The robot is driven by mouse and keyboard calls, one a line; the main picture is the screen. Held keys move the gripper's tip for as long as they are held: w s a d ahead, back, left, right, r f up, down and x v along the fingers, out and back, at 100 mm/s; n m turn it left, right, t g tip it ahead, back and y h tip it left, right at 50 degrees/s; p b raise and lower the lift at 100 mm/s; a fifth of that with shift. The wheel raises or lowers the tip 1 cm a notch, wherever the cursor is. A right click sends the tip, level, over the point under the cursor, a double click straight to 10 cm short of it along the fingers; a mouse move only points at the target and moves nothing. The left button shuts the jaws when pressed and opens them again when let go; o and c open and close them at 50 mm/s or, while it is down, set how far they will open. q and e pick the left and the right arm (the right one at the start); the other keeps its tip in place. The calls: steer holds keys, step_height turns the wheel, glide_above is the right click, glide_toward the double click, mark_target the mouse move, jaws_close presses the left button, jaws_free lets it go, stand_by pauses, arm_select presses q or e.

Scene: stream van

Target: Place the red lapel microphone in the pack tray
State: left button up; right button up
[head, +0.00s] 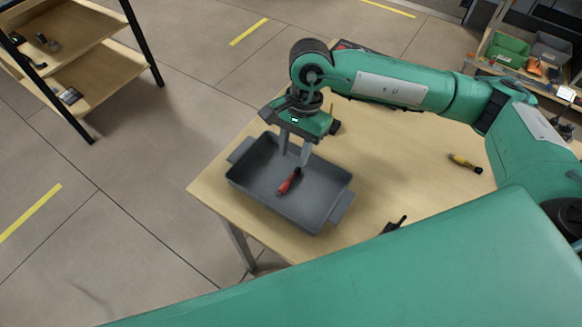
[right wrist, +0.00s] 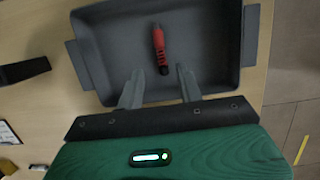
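The red lapel microphone (head: 289,181), red with a black end, lies in the grey pack tray (head: 318,212) on the wooden table. In the right wrist view the microphone (right wrist: 159,46) is on the tray floor, just beyond the fingertips, and the tray (right wrist: 215,45) surrounds it. My right gripper (head: 294,160) points down over the tray. In the right wrist view its two fingers (right wrist: 160,80) stand apart with nothing held between them. How far the fingertips are above the tray floor is hard to tell. My left gripper is not in view.
A yellow and black microphone-like item (head: 465,163) lies on the table at the right. A black object (head: 394,225) lies near the table's front edge. A wooden shelf (head: 95,75) stands at the left, and green and grey bins (head: 507,49) stand at the back right.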

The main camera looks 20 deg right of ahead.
steer(key=shift+v, duration=2.05)
steer(key=shift+s, duration=0.1)
